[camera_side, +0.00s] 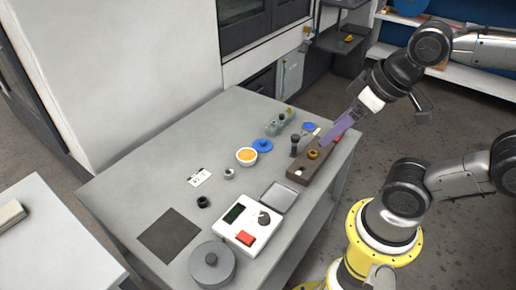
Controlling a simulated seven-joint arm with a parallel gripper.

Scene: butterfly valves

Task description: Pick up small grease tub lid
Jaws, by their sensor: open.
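A white tub with orange contents (246,157) stands on the grey table, open at the top. A round blue lid (262,145) lies just behind it to the right. A second, smaller blue disc (309,127) lies farther back, near the gripper; which of the two is the small grease tub lid I cannot tell. My gripper (323,142) reaches in from the upper right, with long purple fingers pointing down and left. It is open and appears empty, above the table's right side. It overlaps the end of a brown block in this view.
A brown block (297,174) holding small parts lies along the right edge, with a dark upright part (294,147) beside it. A clear bottle (280,123) lies behind. A white scale (248,228), grey pot (212,264) and dark mat (169,235) fill the front.

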